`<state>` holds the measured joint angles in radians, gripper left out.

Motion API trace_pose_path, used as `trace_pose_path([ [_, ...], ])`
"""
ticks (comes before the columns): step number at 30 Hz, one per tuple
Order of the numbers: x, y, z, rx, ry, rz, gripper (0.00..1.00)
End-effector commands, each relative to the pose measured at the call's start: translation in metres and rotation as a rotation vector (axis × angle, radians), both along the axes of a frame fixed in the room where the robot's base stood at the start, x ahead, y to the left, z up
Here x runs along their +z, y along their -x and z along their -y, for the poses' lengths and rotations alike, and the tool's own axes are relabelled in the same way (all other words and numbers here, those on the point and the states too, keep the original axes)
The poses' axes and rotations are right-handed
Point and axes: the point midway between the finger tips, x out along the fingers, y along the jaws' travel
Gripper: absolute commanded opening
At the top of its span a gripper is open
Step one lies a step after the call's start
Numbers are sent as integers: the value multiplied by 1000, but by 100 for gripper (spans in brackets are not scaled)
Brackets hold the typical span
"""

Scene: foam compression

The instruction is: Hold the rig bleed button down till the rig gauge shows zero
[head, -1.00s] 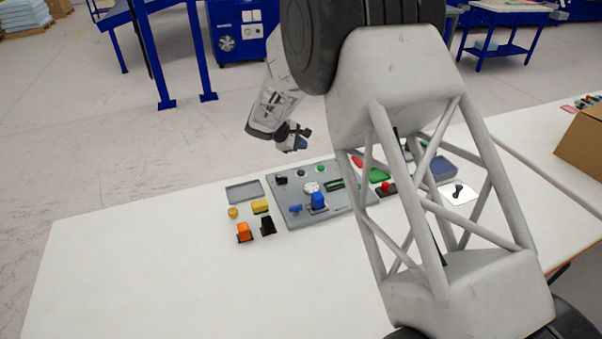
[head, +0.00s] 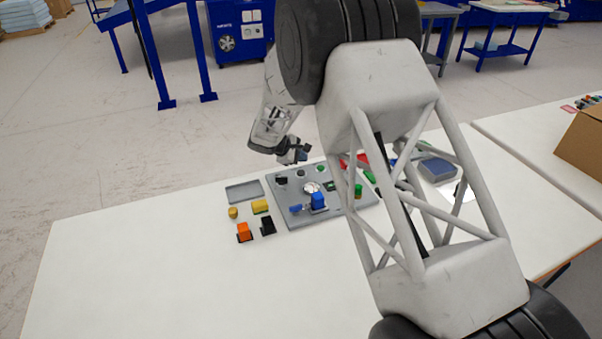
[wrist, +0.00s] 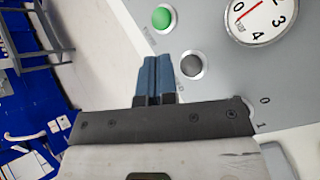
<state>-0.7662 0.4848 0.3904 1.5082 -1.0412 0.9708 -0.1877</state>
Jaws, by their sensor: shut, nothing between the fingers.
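The grey rig panel (head: 285,213) lies on the white table. Its round white gauge (wrist: 258,20) is partly cut off at the top of the wrist view; it has a red needle, but I cannot tell the exact reading. A dark grey button (wrist: 191,65) in a pale ring sits between the gauge and my gripper. A green button (wrist: 162,18) is farther up; the lettering beside it is unreadable. My gripper (wrist: 158,62) is shut and empty, its blue fingertips just left of the dark button and apart from it. In the head view my gripper (head: 300,158) is at the panel's far edge.
An empty grey tray (head: 244,191) and yellow, orange and black blocks are left of the panel. A blue block (head: 318,201) stands on the panel's near side. My arm hides much of the panel's right side. The table's front left is clear.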

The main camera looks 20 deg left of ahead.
Motion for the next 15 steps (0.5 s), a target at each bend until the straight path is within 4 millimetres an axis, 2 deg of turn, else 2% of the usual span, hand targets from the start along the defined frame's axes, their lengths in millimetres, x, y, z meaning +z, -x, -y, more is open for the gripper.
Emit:
trace_pose_path([
  [6,-22,0,0,0,2,-2,0],
  [15,-33,0,0,-1,1,0,0],
])
